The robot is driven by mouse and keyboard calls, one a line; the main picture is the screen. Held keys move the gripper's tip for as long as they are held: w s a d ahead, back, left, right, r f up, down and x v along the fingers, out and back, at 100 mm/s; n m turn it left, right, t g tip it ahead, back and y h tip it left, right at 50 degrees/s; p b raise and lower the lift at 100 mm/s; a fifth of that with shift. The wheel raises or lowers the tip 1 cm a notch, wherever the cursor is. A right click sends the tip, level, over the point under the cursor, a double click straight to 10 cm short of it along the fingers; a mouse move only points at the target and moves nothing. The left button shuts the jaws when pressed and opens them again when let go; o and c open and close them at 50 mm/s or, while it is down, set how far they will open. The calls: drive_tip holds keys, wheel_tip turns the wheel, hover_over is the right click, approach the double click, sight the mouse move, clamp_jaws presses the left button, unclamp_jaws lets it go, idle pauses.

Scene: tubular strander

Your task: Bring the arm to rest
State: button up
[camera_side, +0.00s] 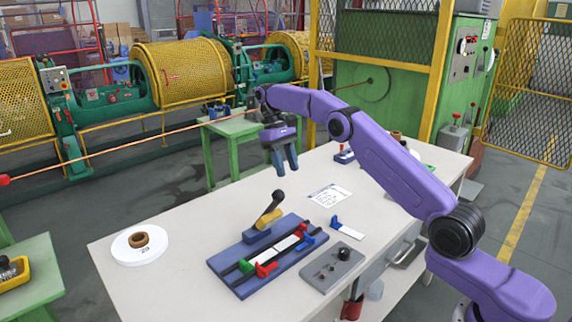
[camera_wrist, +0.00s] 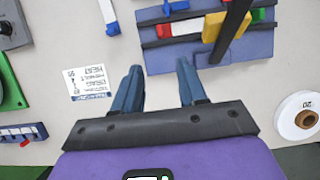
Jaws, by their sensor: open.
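My gripper (camera_side: 285,160) hangs above the far side of the white work table (camera_side: 190,205), fingers pointing down. In the wrist view its two blue fingers (camera_wrist: 161,82) are apart with nothing between them. The gripper touches nothing that I can see. My purple arm reaches in from the right side of the side view.
Below lie a blue fixture (camera_side: 225,262) with a black-handled lever (camera_side: 278,198), a printed card (camera_side: 329,195), a grey plate (camera_side: 332,267) and a small blue-white piece (camera_side: 346,229). A white disc with a brown ring (camera_side: 138,240) lies left. A green machine cabinet (camera_side: 390,95) stands behind.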

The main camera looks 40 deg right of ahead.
drive_tip(key=s+a+r+n+t+h, duration=0.1)
drive_tip(key=s+a+r+n+t, duration=0.15)
drive_tip(key=s+a, duration=0.55)
drive_tip(key=s+a+r+n+t, duration=0.1)
drive_tip(key=s+a+r+n, duration=0.25)
drive_tip(key=s+a, duration=0.45)
drive_tip(key=s+d+f+n, duration=0.2)
drive_tip(key=s, duration=0.7)
drive_tip(key=s+d+f+n+t+y, duration=0.1)
drive_tip(key=s+d+f+n, duration=0.1)
drive_tip(key=s, duration=0.7)
drive_tip(key=s+d+f+n, duration=0.2)
drive_tip(key=s+d, duration=0.1)
drive_tip(key=s, duration=0.6)
drive_tip(key=shift+n, duration=0.3)
drive_tip(key=shift+w, duration=0.1)
drive_tip(key=shift+c, duration=0.3)
